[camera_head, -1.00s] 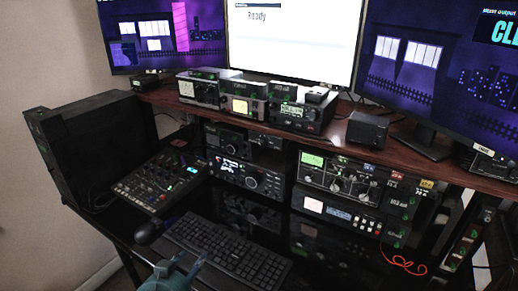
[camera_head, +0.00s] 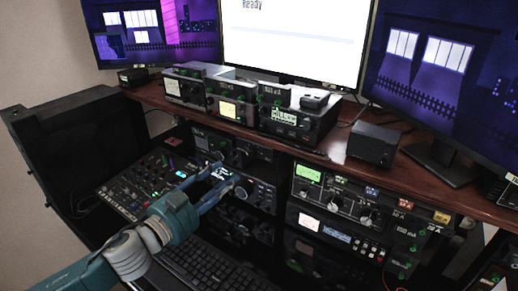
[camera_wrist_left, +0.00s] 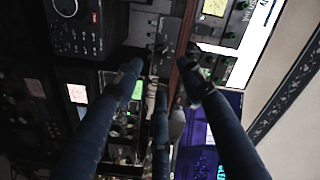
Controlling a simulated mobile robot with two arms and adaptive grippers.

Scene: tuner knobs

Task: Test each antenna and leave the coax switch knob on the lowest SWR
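My left gripper (camera_head: 213,180) reaches up from the lower left in the head view, in front of the lower radio on the left of the rack. Its fingers are spread and nothing is between them. In the left wrist view the fingers (camera_wrist_left: 162,82) are also apart and empty. A tuner-like unit (camera_head: 338,197) with a lit green meter, several knobs and coloured labels sits to the right of the gripper, apart from it. I cannot tell for sure which knob is the coax switch, and no SWR reading is legible. My right gripper is not in view.
Small metered boxes (camera_head: 237,105) stand on the brown shelf (camera_head: 385,168) above the rack. A mixer (camera_head: 145,187) and a keyboard (camera_head: 205,265) lie below. A black speaker cube (camera_head: 372,144) stands on the shelf at right. A white screen (camera_head: 290,35) shows "Ready".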

